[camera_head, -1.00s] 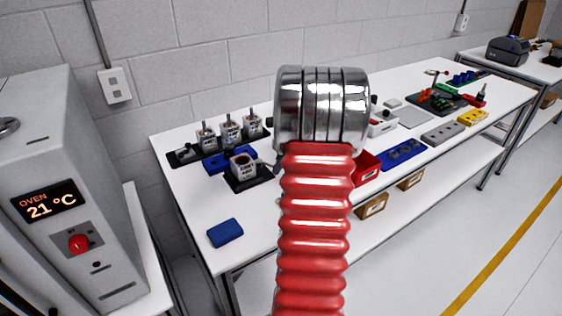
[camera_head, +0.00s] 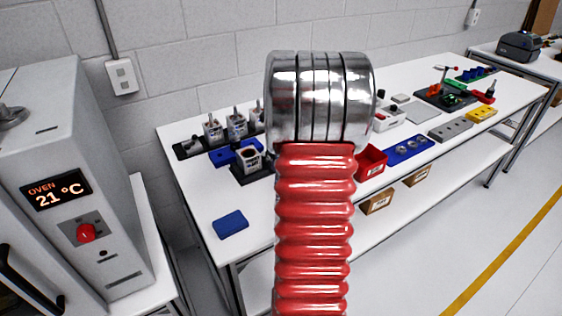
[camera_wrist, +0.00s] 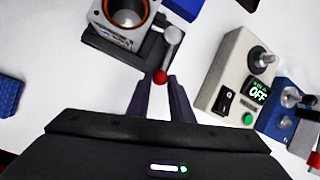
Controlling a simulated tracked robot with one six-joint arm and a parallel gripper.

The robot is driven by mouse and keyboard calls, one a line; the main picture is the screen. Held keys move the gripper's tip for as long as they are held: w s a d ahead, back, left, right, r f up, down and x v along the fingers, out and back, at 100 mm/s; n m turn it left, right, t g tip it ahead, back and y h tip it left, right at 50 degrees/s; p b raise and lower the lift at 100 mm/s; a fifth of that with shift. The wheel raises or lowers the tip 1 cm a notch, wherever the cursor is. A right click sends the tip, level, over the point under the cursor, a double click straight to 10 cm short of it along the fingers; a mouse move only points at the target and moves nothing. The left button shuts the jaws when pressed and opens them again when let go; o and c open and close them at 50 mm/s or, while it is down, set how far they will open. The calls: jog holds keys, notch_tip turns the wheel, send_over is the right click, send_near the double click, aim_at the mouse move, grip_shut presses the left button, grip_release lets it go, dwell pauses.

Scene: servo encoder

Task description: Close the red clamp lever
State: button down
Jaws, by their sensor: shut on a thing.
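In the wrist view the clamp lever is a short silver arm (camera_wrist: 167,55) with a red ball knob (camera_wrist: 160,76) at its near end and a silver ball at its far end. It stands at the right side of a dark fixture (camera_wrist: 157,50) that holds a grey motor housing (camera_wrist: 125,20) with an orange-ringed bore. My gripper (camera_wrist: 161,82) has its two dark fingertips at the red knob and is shut on it. In the head view the fixture (camera_head: 253,172) shows left of my arm, while my gripper and the lever are hidden.
A grey control box (camera_wrist: 238,75) reading OFF stands close right of my gripper, with a blue block (camera_wrist: 290,105) beyond it. A blue block (camera_head: 230,224) lies at the bench's near left. An oven (camera_head: 60,150) stands left of the bench.

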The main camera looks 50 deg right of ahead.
jog(key=c, duration=1.6)
grip_release()
jog(key=shift+s+r, duration=0.1)
jog(key=shift+r, duration=0.05)
jog(key=v, duration=1.3)
jog(key=shift+s+r, duration=0.15)
jog(key=shift+r, duration=0.05)
